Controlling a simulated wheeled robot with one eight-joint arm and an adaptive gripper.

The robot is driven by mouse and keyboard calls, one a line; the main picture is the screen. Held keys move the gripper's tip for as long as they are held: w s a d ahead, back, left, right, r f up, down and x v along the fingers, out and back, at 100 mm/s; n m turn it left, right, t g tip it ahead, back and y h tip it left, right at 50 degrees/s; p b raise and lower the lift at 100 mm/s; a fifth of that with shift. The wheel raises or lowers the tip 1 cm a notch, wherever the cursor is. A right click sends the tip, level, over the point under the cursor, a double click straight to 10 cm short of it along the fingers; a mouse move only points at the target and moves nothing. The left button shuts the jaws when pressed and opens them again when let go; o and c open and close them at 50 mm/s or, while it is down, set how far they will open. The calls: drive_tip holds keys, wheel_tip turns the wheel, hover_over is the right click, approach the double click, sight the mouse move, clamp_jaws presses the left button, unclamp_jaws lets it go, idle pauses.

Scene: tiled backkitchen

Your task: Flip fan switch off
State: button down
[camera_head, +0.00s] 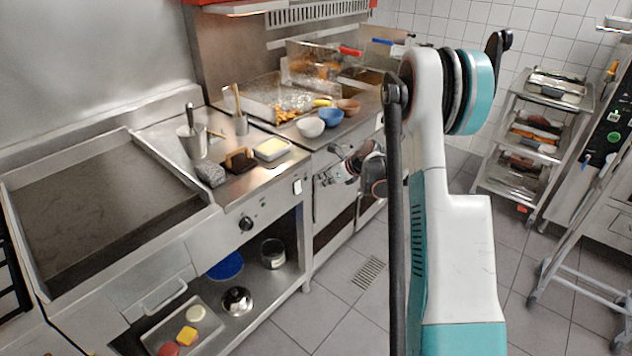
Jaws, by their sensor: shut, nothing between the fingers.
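A small white switch (297,186) sits on the steel front panel of the counter, near its right end. It is the only switch-like part I make out, but I cannot tell its position or read any fan label. My gripper (325,181) is shut and empty. It appears just right of the switch in the picture, in front of the fryer cabinet. I cannot tell whether it touches anything. My arm covers part of the room behind it.
A black knob (246,223) is left of the switch. A griddle (100,200) lies at left. Several bowls, including a blue bowl (331,117), stand on the counter. A rack (540,125) stands at right. The tiled floor (335,300) is clear.

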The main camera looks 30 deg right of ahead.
drive_tip(key=v, duration=0.2)
drive_tip(key=shift+s+r, duration=0.1)
drive_tip(key=shift+r, duration=0.25)
